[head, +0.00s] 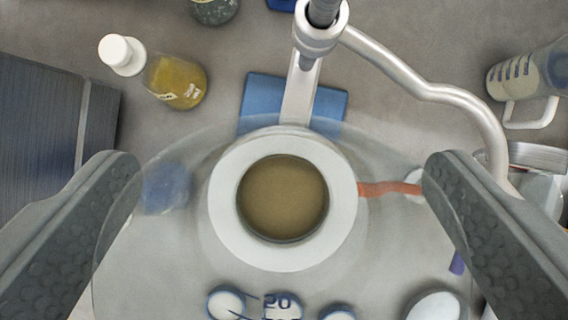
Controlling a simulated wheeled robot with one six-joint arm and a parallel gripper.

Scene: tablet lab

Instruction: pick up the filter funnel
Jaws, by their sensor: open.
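The filter funnel appears in the head view as a thick white ring (222,215) with a brownish round inside, seen from almost straight above. A wide, clear, rounded body spreads around and below the ring; I cannot tell where the funnel ends and any vessel under it begins. My gripper (280,163) is open. One dark grey finger is on each side of the ring, with a clear gap on both sides, and nothing is held. The funnel's lower part is hidden under its top.
A metal stand arm (430,92) curves from the top centre to the right. A blue pad (262,98) lies behind the ring. A dark ribbed box (45,120) is at left.

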